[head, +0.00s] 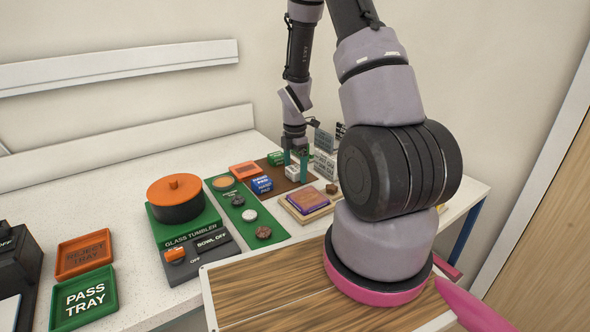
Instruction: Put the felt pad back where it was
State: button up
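My gripper (296,164) points down over the brown mat (275,168) at the back of the table. Its two teal fingers stand apart, close to a small white block (292,173). I cannot tell whether anything is between them. No item is clearly readable as the felt pad at this size. A blue block with white lettering (262,185) and a green block (276,158) sit on the mat near the gripper. A purple and orange square slab (307,200) lies on a pale wooden board in front of the mat.
A green strip (240,222) holds several round discs. Left of it stands the glass tumbler with an orange lid (175,190). An orange reject tray (83,254) and a green pass tray (83,298) lie at the left. Small upright panels (325,140) stand behind my gripper.

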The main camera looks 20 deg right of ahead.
jog(key=shift+r, duration=0.1)
notch_tip(320, 180, up, 12)
notch_tip(320, 180, up, 11)
jog(key=m+t, duration=0.2)
jog(key=m, duration=0.5)
send_over(295, 168)
jog(key=s+a, duration=0.2)
jog(key=s, duration=0.1)
jog(key=s+a+r+m+t+y, duration=0.1)
jog(key=s+a+r+m+t, duration=0.1)
jog(key=s+r+m, duration=0.6)
jog(key=s+a+r+m+t+y, duration=0.1)
jog(key=s+a+r+m+t, duration=0.2)
jog(key=s+r+m, duration=0.5)
jog(key=shift+s+a+m, duration=0.45)
jog(key=shift+s+m, duration=0.05)
jog(key=shift+m, duration=0.2)
